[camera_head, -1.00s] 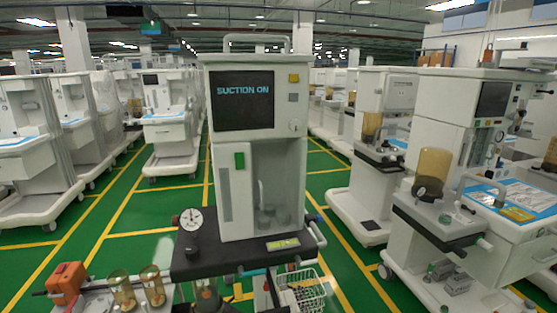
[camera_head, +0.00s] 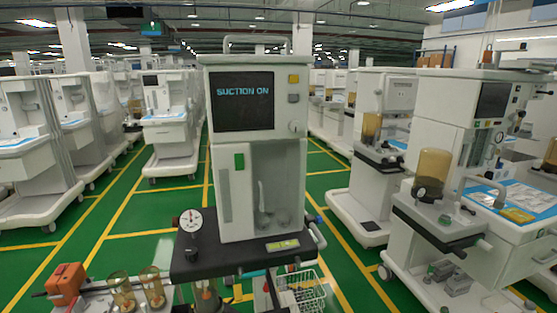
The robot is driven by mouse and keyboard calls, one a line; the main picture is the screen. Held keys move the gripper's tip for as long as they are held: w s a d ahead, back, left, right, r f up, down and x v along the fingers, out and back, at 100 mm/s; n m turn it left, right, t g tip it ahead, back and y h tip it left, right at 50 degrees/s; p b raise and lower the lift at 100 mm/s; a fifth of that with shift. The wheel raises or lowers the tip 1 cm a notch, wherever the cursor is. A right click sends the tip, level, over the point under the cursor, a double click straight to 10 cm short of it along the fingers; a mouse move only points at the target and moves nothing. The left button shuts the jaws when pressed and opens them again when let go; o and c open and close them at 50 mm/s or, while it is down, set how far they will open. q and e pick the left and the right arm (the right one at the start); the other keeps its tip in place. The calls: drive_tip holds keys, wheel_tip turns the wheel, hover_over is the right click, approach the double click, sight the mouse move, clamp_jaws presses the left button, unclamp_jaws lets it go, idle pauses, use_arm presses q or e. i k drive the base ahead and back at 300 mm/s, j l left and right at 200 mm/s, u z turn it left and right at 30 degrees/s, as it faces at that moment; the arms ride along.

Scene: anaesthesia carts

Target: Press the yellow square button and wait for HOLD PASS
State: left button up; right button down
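The yellow square button (camera_head: 294,78) sits at the upper right of the front panel of the white anaesthesia cart (camera_head: 277,150) straight ahead. A grey square button (camera_head: 293,98) is just below it. The dark screen (camera_head: 244,101) to the left reads "SUCTION ON" in light blue letters. A round white knob (camera_head: 295,126) is lower on the panel. I cannot make out either gripper in this view, and nothing is touching or covering the yellow button.
A dark shelf (camera_head: 215,262) with a round gauge (camera_head: 191,220) juts out below the panel. A wire basket (camera_head: 306,298) hangs under it. An orange device (camera_head: 66,283) and amber jars stand at the lower left. Another cart (camera_head: 460,130) stands close at the right.

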sight(292, 78)
drive_tip(key=i+l+u, duration=0.25)
drive_tip(key=l+u, duration=0.25)
drive_tip(key=l, duration=0.75)
drive_tip(key=l+u, duration=0.5)
drive_tip(key=l, duration=0.7)
